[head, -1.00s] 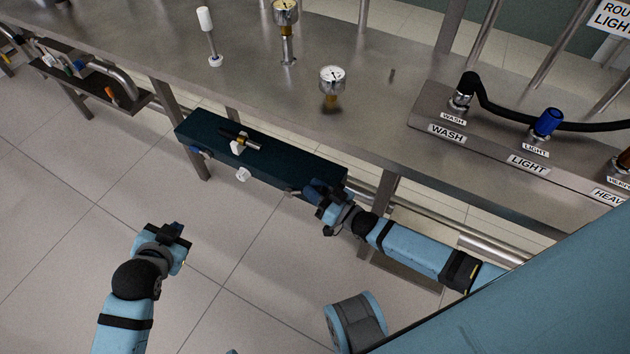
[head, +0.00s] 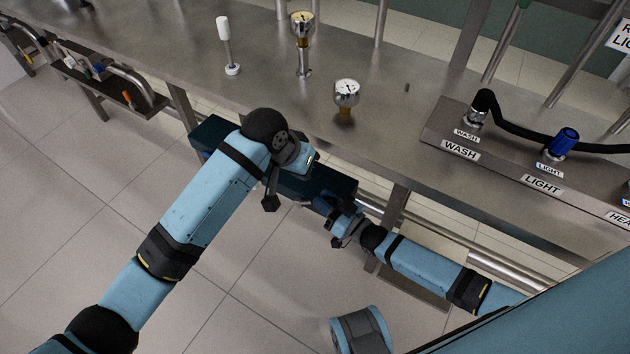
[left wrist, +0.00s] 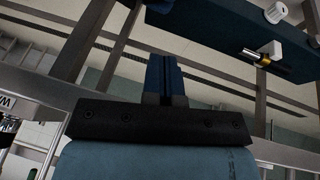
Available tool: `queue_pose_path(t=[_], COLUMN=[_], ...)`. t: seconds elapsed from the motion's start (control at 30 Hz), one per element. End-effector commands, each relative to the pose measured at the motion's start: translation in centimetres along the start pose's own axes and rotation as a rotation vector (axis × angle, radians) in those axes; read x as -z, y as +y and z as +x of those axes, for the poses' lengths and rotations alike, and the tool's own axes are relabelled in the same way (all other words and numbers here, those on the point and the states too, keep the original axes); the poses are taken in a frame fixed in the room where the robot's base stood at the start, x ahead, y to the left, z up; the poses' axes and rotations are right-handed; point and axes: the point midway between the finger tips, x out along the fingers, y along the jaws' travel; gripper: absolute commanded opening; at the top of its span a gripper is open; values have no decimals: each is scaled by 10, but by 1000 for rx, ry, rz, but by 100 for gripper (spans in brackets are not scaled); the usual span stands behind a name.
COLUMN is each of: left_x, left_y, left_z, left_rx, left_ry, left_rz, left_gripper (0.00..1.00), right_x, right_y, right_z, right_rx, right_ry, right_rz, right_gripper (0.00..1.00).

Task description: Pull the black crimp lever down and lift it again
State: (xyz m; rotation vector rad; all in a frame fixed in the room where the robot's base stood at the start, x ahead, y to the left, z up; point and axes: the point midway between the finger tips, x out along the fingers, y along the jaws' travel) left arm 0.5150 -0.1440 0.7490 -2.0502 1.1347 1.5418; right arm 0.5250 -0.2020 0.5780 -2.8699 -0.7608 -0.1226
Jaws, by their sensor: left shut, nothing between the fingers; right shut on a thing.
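In the left wrist view, a small rod with a brass part (left wrist: 263,63), perhaps the crimp lever, lies beside a white block (left wrist: 272,49) on the dark blue box (left wrist: 220,30). In the head view my left arm hides this rod and the middle of the box (head: 208,132). My left gripper (left wrist: 166,75) is shut and empty, apart from the rod in the wrist view. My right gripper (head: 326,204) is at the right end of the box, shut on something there. Its fingers hide what it grips; it may be part of the box.
The steel bench (head: 380,120) runs behind the box, with gauges (head: 346,92) and a white-topped post (head: 226,40) on it. The WASH and LIGHT valve block (head: 500,150) stands to the right. A white knob (left wrist: 276,12) is on the box.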

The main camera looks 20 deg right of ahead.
Motion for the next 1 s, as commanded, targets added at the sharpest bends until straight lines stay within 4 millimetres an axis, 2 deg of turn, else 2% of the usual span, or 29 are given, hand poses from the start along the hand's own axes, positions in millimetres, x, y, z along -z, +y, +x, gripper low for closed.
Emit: queue_pose_path(t=[0.4,0.6,0.8,1.0], left_x=[0,-4,-7,-7], left_y=[0,8,13,14], left_z=[82,114,127,129], left_rx=[0,0,0,1], left_ry=[-1,1,2,2], left_rz=[0,1,1,1], left_gripper=[0,0,0,0], right_x=[-1,-1,-1,-2], right_y=[0,0,0,0], right_z=[-1,-1,-1,-1], right_rx=[0,0,0,0], right_ry=[-3,-3,-3,-3], right_rz=[0,0,0,0], right_gripper=[0,0,0,0])
